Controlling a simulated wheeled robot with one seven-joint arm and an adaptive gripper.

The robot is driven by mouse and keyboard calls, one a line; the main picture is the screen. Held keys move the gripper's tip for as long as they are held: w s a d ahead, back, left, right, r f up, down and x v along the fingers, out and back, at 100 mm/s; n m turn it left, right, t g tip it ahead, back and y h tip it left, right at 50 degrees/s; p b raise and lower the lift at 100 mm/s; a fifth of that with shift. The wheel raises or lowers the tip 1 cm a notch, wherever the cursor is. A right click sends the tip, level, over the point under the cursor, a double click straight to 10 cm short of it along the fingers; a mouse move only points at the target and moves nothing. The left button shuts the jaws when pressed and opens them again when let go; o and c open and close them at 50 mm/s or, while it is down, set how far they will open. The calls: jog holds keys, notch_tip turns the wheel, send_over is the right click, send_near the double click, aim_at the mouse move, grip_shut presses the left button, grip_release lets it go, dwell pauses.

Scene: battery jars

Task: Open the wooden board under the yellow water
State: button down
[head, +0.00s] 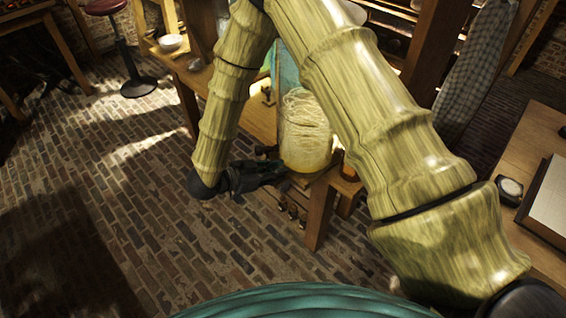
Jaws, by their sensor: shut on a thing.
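A glass jar of yellow water (304,148) stands at the near end of a wooden bench, partly behind my arm. The edge of a wooden board (301,181) shows just under the jar. My gripper (276,168) is dark and reaches in from the left, low beside the jar's base. It is shut at the board's left edge; the fingertips are small and dark, so the exact contact is hard to see. The board's far part is hidden by the jar and my arm.
The wooden bench (262,118) runs back to the left with a white bowl (170,43) on it. Small dark knobs (290,210) show below the jar. A red stool (137,86) stands far left. Another table (541,140) is at the right. The brick floor at left is clear.

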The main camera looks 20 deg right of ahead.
jog(key=shift+a, duration=0.2)
jog(key=c, duration=1.3)
grip_release()
jog(key=v, duration=1.2)
